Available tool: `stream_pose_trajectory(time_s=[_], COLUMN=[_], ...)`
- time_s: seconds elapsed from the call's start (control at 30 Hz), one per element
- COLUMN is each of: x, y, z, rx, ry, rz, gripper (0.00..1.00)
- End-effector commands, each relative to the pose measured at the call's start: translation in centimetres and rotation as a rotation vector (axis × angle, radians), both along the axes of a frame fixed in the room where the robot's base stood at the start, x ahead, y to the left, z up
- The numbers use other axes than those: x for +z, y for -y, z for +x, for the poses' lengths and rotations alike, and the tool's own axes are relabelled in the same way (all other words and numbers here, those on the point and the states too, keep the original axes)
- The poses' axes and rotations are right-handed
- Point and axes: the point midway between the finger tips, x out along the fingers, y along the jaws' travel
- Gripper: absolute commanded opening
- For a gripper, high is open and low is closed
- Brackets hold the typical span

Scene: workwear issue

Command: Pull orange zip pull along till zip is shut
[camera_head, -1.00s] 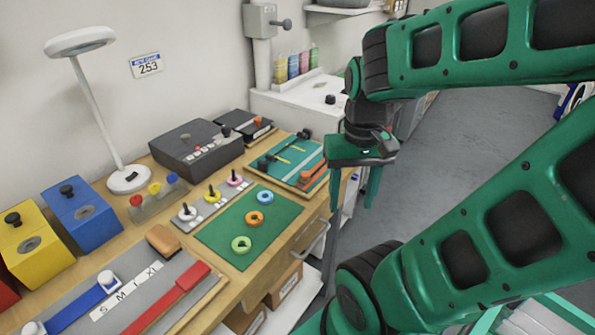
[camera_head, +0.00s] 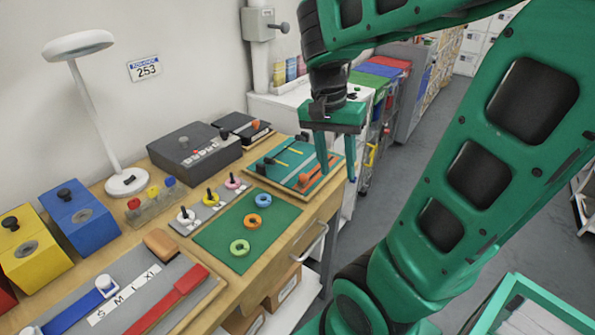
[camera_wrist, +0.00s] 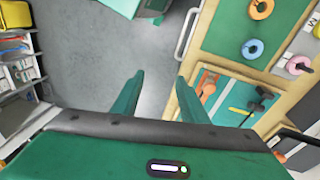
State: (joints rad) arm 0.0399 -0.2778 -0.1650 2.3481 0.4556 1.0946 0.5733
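The orange zip pull (camera_head: 304,179) lies near the right edge of a teal board (camera_head: 268,170) at the back right of the bench. It also shows in the wrist view (camera_wrist: 208,90), just right of my right-hand finger. My gripper (camera_head: 337,178) is open and empty, pointing down above the right end of the board. Its fingers (camera_wrist: 160,78) are apart in the wrist view, with floor showing between them. I cannot tell how far the zip is closed.
A green mat (camera_head: 220,225) with coloured rings lies left of the board. A grey box (camera_head: 195,148) stands behind. A drawer handle (camera_head: 312,242) sticks out from the bench front.

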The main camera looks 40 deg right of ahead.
Motion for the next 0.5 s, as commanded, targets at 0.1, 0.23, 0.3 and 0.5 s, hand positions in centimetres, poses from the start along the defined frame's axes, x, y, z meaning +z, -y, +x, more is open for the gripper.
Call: stream_pose_trajectory(time_s=[0.1,0.23,0.3,0.5], x=[0.9,1.7,1.9,2.1], y=[-0.5,-1.8,-2.6,-4.5], z=[4.3,8.5,10.3,13.2], rx=[-0.236,-0.496,-0.614,-0.823], ry=[0.007,0.047,0.073,0.13], rz=[-0.095,-0.195,-0.239,-0.311], gripper=[0.4,0.4,0.4,0.4])
